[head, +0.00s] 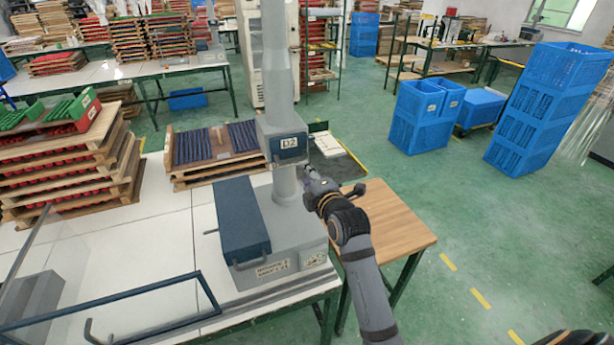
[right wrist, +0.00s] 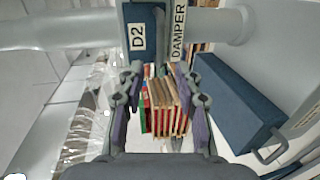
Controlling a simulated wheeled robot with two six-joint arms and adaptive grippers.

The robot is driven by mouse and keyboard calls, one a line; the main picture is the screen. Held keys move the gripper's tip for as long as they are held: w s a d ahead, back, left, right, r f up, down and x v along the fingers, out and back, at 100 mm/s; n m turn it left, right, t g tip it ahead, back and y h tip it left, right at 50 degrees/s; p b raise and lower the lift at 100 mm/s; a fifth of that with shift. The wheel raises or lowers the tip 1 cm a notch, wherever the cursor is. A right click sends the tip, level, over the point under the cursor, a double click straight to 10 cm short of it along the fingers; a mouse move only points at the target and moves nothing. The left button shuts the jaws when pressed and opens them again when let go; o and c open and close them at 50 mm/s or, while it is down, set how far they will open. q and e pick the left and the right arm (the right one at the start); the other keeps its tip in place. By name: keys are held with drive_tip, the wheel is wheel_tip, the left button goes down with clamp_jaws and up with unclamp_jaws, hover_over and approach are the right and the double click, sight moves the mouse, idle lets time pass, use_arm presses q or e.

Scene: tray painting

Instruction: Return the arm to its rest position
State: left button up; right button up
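My right gripper (head: 308,176) is at the end of my arm, which rises from the bottom of the head view. It is beside the grey vertical duct, just right of and below the blue damper box (head: 289,147) marked D2. The D2 damper box (right wrist: 145,35) shows ahead of the fingers there. I cannot tell whether the gripper touches the duct. My left gripper is not in view.
A grey machine with a blue cover (head: 240,215) stands on the white table (head: 100,240). A wooden-topped table (head: 400,225) lies beneath my right arm. Stacked trays (head: 70,165) stand at left. Blue crates (head: 420,115) stand on the green floor, which is largely open at right.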

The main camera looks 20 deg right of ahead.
drive_tip(key=s+d+f+m+g+h, duration=0.1)
drive_tip(key=s+d+f+m+g, duration=0.1)
drive_tip(key=s+f+m+g, duration=0.9)
drive_tip(key=s+d+f+m+g, duration=0.15)
drive_tip(key=s+f+m, duration=0.6)
drive_tip(key=s, duration=0.95)
drive_tip(key=s+d+f+b, duration=0.1)
drive_tip(key=d+f+b, duration=0.1)
drive_tip(key=f, duration=1.3)
drive_tip(key=s+d+f+b, duration=0.1)
drive_tip(key=s+f+b, duration=0.1)
drive_tip(key=f, duration=1.4)
drive_tip(key=s+d+f+g+b, duration=0.1)
drive_tip(key=s+f+g+b, duration=0.1)
drive_tip(key=s+f, duration=1.7)
drive_tip(key=shift+d+f+b, duration=0.3)
drive_tip(key=shift+f+b, duration=0.05)
drive_tip(key=shift+f, duration=0.35)
